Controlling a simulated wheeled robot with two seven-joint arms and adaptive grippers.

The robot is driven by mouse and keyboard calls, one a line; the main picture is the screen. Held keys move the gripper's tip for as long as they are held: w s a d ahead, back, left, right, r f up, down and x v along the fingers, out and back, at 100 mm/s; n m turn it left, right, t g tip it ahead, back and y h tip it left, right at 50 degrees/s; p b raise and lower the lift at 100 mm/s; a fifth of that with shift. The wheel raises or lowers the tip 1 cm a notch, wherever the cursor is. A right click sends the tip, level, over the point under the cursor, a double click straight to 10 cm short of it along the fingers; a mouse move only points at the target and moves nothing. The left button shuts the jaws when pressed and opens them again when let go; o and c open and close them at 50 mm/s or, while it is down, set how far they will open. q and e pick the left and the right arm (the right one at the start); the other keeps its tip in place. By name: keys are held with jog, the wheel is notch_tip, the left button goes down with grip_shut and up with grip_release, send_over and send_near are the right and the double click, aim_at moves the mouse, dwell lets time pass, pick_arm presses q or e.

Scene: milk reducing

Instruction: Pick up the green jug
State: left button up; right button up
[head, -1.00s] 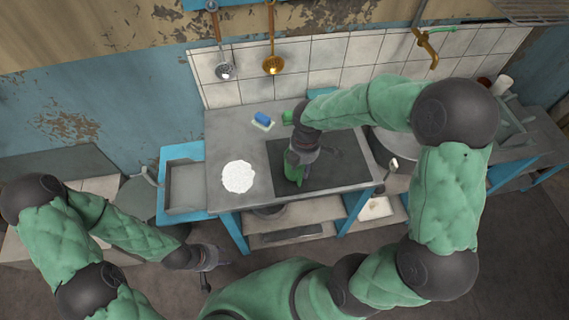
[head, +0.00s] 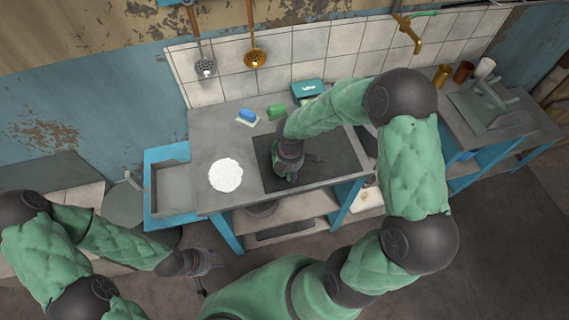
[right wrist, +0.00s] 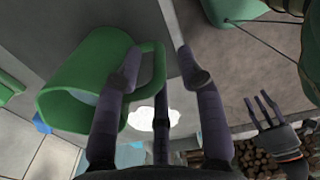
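The green jug (right wrist: 88,68) fills the upper left of the right wrist view, its mouth facing the lower left and its handle (right wrist: 158,78) pointing right. My right gripper (right wrist: 157,66) has its fingers apart, with the handle between them; I see no clear grip on it.
A white round patch (head: 226,176) lies on the worktop left of the mat. A blue sponge (head: 247,115), a green block (head: 276,111) and a teal box (head: 308,89) stand behind it. Ladles (head: 255,57) hang on the tiled wall. A tap (head: 408,35) is at the right.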

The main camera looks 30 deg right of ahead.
jog(key=shift+f, duration=0.35)
grip_shut()
jog(key=shift+r, duration=0.15)
